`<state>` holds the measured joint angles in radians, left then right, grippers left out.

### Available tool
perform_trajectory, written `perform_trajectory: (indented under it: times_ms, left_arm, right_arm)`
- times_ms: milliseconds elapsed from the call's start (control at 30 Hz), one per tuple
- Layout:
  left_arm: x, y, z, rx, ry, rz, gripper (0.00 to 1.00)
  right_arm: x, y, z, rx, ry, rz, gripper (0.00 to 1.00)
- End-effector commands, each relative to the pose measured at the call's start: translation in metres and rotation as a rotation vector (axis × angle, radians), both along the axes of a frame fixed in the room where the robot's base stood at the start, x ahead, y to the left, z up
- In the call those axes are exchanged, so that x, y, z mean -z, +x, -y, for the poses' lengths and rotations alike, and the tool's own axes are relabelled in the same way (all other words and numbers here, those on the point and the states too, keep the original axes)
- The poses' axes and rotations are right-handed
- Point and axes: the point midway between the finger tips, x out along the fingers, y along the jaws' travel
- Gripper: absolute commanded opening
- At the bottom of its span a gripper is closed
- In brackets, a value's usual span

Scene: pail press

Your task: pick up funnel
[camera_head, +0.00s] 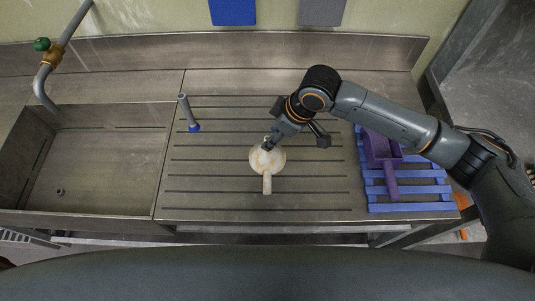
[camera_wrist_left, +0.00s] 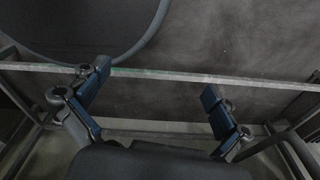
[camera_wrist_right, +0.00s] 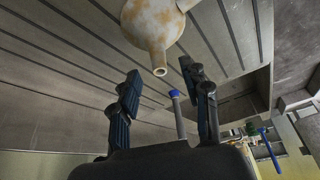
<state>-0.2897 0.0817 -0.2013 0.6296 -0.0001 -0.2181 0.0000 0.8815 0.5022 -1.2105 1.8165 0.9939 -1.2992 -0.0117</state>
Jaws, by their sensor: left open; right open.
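The funnel (camera_head: 259,160) is off-white with rusty stains and sits on the ribbed metal drainboard. It looks mouth down, its handle pointing toward me. My right gripper (camera_head: 297,125) is open and empty, close behind and right of the funnel, partly covering its far side. In the right wrist view, which looks upside down, the funnel (camera_wrist_right: 153,28) is at the top. Its narrow spout points down toward the space between the spread fingertips (camera_wrist_right: 160,72), apart from them. My left gripper (camera_wrist_left: 156,80) is open and empty in its wrist view, away from the funnel.
A metal sink (camera_head: 100,160) with a tap is at the left. A purple scoop (camera_head: 380,147) lies on a blue slatted rack (camera_head: 425,190) at the right, under my right arm. The drainboard's front is mostly clear.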

Motion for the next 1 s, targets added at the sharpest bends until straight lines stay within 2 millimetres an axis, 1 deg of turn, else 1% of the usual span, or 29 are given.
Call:
perform_trajectory:
  times_ms: [33, 100, 233, 400, 533, 567, 600, 667, 700, 767, 1000]
  left_arm:
    - [-0.008, 0.005, 0.000, 0.000, -0.001, 0.007, 1.00]
    - [-0.012, 0.005, 0.000, 0.000, -0.001, 0.007, 1.00]
    - [-0.012, -0.004, 0.000, 0.000, 0.001, -0.006, 1.00]
    - [-0.011, -0.018, -0.001, -0.001, 0.003, -0.028, 1.00]
    - [-0.011, -0.021, -0.002, -0.001, 0.004, -0.033, 1.00]
    - [-0.011, -0.021, -0.002, -0.001, 0.004, -0.032, 1.00]
    - [-0.011, -0.021, -0.002, -0.001, 0.004, -0.032, 1.00]
    - [-0.011, -0.020, -0.002, -0.001, 0.004, -0.032, 1.00]
    - [-0.011, -0.020, -0.001, -0.002, 0.004, -0.031, 1.00]
    - [-0.011, -0.019, -0.001, -0.002, 0.003, -0.029, 1.00]
    - [-0.012, -0.012, 0.000, -0.002, 0.001, -0.019, 1.00]
  right_arm:
    - [0.006, 0.001, -0.002, 0.000, -0.002, -0.006, 0.46]
    - [0.016, 0.003, -0.006, 0.001, -0.002, -0.005, 0.46]
    - [0.031, 0.006, -0.011, -0.001, -0.001, -0.002, 0.46]
    - [0.037, 0.006, -0.013, -0.001, -0.001, 0.000, 0.46]
    - [0.037, 0.006, -0.013, -0.001, -0.001, -0.001, 0.46]
    - [0.037, 0.006, -0.013, -0.001, -0.001, -0.001, 0.40]
    - [0.037, 0.006, -0.013, -0.001, -0.001, -0.001, 0.32]
    - [0.037, 0.006, -0.013, 0.000, -0.001, -0.001, 0.20]
    - [0.037, 0.006, -0.013, 0.000, -0.001, -0.001, 0.12]
    - [0.037, 0.006, -0.013, 0.000, -0.001, -0.001, 0.00]
    - [0.036, 0.006, -0.013, 0.000, -0.001, 0.000, 0.00]
